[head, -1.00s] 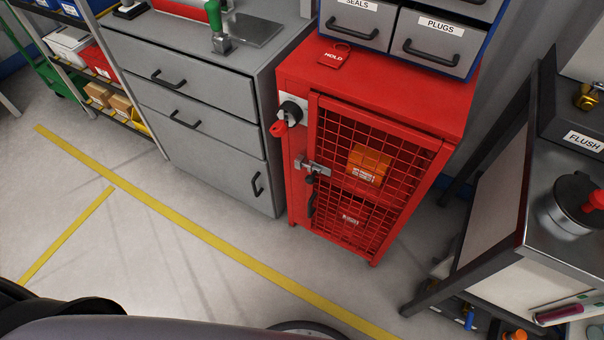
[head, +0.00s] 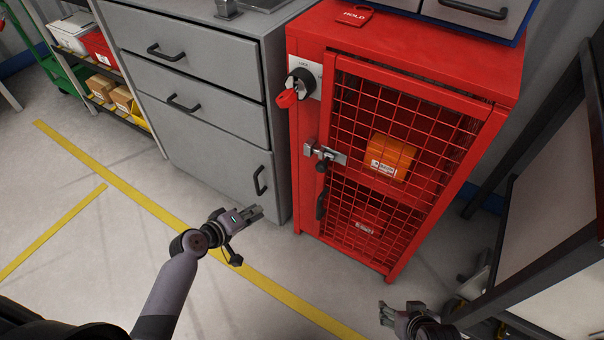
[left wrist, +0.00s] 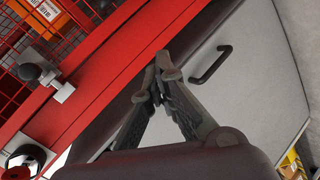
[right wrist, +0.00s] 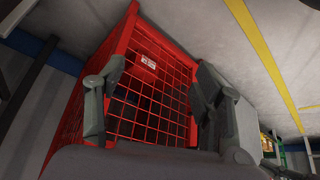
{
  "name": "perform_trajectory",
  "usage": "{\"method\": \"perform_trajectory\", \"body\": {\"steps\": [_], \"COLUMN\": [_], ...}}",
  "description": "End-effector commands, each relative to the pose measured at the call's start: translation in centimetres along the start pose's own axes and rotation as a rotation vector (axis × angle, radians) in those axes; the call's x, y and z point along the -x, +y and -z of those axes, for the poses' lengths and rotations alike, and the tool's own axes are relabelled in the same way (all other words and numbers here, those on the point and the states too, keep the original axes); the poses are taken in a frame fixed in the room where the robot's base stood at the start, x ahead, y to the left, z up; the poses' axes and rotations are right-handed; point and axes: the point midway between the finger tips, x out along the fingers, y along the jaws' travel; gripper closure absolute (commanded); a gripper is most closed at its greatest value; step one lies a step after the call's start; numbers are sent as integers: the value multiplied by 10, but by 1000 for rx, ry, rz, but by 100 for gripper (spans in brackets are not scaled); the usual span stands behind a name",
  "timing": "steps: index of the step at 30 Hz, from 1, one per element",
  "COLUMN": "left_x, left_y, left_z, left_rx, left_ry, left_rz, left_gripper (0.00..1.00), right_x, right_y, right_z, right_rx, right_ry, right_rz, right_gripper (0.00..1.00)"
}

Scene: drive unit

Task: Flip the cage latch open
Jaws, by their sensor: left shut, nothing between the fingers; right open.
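The cage latch (head: 325,154) is a silver bar with a black knob at the left edge of the red mesh door (head: 415,125). The bar lies across the gap between door and frame, and the door is shut. The latch (left wrist: 62,90) also shows at left in the left wrist view. My left gripper (head: 258,212) is shut and empty, below and left of the latch, in front of the grey cabinet; its closed tips (left wrist: 161,60) show in the left wrist view. My right gripper (head: 388,312) is open, low in front of the cage; its spread fingers (right wrist: 158,78) face the mesh.
A black rotary switch with a red tag (head: 289,97) is mounted above the latch. A black door handle (head: 321,203) is below it. A grey drawer cabinet (head: 190,105) stands left of the cage, and a dark-framed cart (head: 545,235) stands to the right. The floor in front is clear.

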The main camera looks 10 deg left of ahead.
Motion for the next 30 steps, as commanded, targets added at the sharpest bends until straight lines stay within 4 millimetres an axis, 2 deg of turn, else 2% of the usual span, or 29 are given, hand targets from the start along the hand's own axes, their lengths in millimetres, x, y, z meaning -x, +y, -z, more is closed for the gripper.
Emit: {"method": "perform_trajectory", "body": {"steps": [2, 6, 9, 12, 18, 30], "left_x": [0, 17, 32, 44, 55, 51], "left_y": [25, 77, 105, 125, 141, 144], "left_z": [16, 36, 45, 49, 52, 52], "left_rx": [26, 63, 73, 77, 80, 80], "left_ry": [23, 36, 35, 30, 24, 25], "left_rz": [-102, -267, -359, -422, -471, -471], "left_gripper": [100, 100, 100, 100, 100, 100], "right_x": [7, 36, 55, 69, 82, 82], "right_y": [0, 1, 2, 2, 2, 2], "right_z": [10, 28, 35, 40, 43, 45], "right_rx": [-1, -2, -2, -3, -3, -3], "right_ry": [39, 89, 117, 136, 150, 154], "right_rz": [-2, -4, -5, -6, -7, -7], "right_gripper": [38, 38, 38, 38, 38, 38]}}
